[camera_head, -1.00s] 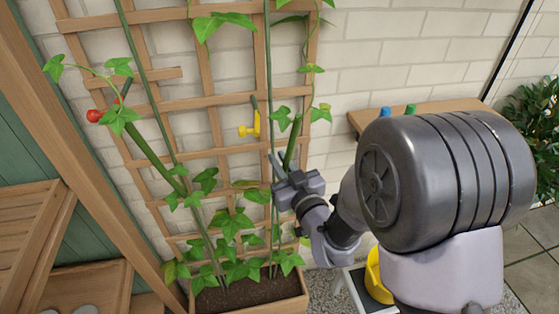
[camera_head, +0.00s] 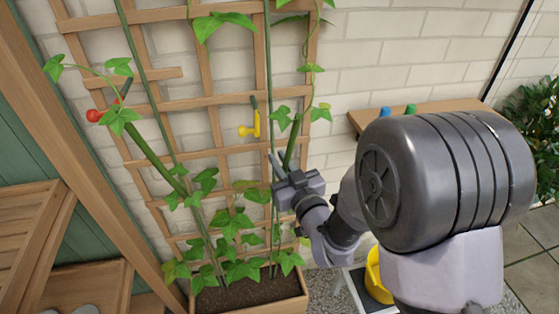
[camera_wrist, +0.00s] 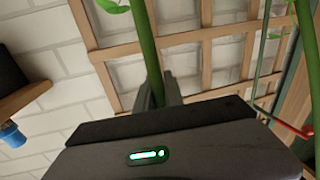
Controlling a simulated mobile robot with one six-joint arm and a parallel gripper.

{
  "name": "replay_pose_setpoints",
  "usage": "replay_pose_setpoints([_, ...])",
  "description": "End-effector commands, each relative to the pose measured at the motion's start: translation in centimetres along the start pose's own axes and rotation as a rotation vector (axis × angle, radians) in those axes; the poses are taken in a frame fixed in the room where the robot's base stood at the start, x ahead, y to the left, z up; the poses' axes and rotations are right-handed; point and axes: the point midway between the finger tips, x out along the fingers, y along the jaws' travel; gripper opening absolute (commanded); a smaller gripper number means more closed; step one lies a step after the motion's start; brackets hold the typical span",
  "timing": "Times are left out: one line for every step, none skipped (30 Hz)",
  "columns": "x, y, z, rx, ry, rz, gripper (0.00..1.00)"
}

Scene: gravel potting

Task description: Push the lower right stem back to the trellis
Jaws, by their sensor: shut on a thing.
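The lower right stem (camera_head: 292,142) is a thick green stalk, slightly tilted, by the right side of the wooden trellis (camera_head: 225,103). My gripper (camera_head: 279,165) is shut on this stem near the trellis's right upright. In the wrist view the stem (camera_wrist: 145,45) runs up from between my fingers (camera_wrist: 155,97), with the trellis (camera_wrist: 180,33) behind it. The gap between stem and trellis cannot be judged exactly.
A yellow clip (camera_head: 250,129) and a red clip (camera_head: 95,115) are on the trellis side. Another thick stem (camera_head: 152,155) leans at left. A planter (camera_head: 250,309) stands below. A wooden shelf (camera_head: 440,106) and a yellow container (camera_head: 374,276) are at right.

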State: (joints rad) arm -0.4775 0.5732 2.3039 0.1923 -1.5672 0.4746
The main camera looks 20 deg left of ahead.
Motion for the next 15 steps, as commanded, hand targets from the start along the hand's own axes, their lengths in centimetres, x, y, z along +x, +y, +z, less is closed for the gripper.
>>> replay_pose_setpoints([0.0, 0.0, -0.1, -0.001, 0.001, -0.001, 0.00])
replay_pose_setpoints([0.0, 0.0, -0.1, -0.001, 0.001, -0.001, 0.00])
replay_pose_setpoints([0.1, 0.0, -0.1, 0.000, 0.000, -0.001, 0.00])
replay_pose_setpoints([0.2, 0.0, -0.3, 0.001, -0.004, -0.001, 0.00])
replay_pose_setpoints([0.5, 0.1, -0.5, 0.003, -0.012, -0.002, 0.00])
replay_pose_setpoints([1.1, 0.2, -0.9, 0.007, -0.030, -0.002, 0.00])
replay_pose_setpoints([1.6, 0.3, -1.3, 0.012, -0.049, -0.004, 0.00])
replay_pose_setpoints([2.3, 0.5, -1.6, 0.017, -0.072, -0.005, 0.00])
replay_pose_setpoints([3.2, 0.7, -1.9, 0.023, -0.104, -0.007, 0.00])
replay_pose_setpoints([3.8, 0.8, -2.0, 0.027, -0.127, -0.009, 0.00])
replay_pose_setpoints([4.4, 0.9, -2.0, 0.031, -0.150, -0.011, 0.00])
replay_pose_setpoints([5.2, 1.0, -1.9, 0.036, -0.176, -0.012, 0.00])
replay_pose_setpoints([5.7, 1.1, -1.9, 0.040, -0.194, -0.013, 0.00])
replay_pose_setpoints([6.1, 1.2, -1.8, 0.043, -0.210, -0.014, 0.00])
replay_pose_setpoints([6.6, 1.3, -1.7, 0.046, -0.228, -0.014, 0.00])
